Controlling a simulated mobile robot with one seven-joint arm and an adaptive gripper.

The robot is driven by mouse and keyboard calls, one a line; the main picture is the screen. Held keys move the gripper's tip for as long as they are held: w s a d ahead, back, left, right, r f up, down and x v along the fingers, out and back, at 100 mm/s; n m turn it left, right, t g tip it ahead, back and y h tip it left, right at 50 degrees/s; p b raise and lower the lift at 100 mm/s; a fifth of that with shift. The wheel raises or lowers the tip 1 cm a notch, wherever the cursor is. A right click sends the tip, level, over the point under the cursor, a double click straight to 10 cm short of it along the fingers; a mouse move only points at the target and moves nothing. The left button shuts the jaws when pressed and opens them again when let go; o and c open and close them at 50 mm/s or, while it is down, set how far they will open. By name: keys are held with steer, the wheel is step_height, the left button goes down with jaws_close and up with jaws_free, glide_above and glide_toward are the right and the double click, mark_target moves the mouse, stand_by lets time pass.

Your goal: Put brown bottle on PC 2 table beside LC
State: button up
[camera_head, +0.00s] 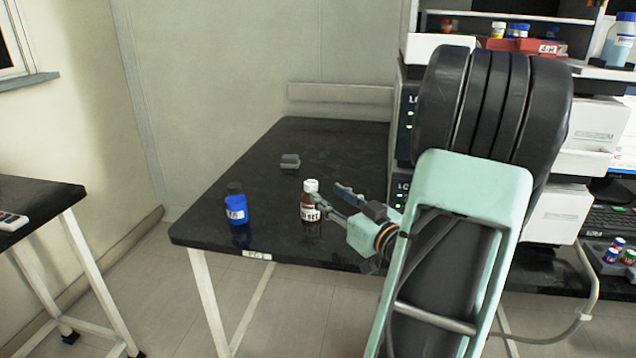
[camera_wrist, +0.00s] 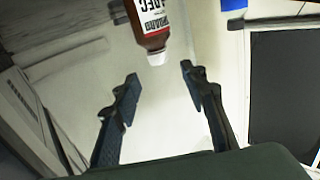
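The brown bottle (camera_head: 311,206) has a white cap and a white label. It stands upright near the front edge of the black table (camera_head: 285,245). In the wrist view the brown bottle (camera_wrist: 152,22) shows upside down at the top, beyond the fingertips and cut off by the frame edge. My gripper (camera_head: 335,202) is just right of the bottle in the head view, fingers towards it. In the wrist view my gripper (camera_wrist: 160,77) is open, with nothing between its fingers. The LC stack (camera_head: 403,150) stands at the table's right, partly hidden by my arm.
A blue bottle (camera_head: 236,205) with a dark cap stands left of the brown one. A small grey block (camera_head: 290,161) lies farther back. The table's front edge carries a white label (camera_head: 257,255). The back middle of the table is clear. Another black table (camera_head: 35,200) is at far left.

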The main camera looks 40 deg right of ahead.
steer(key=s, duration=0.3)
steer(key=shift+s+a, duration=0.15)
steer(key=shift+s, duration=0.25)
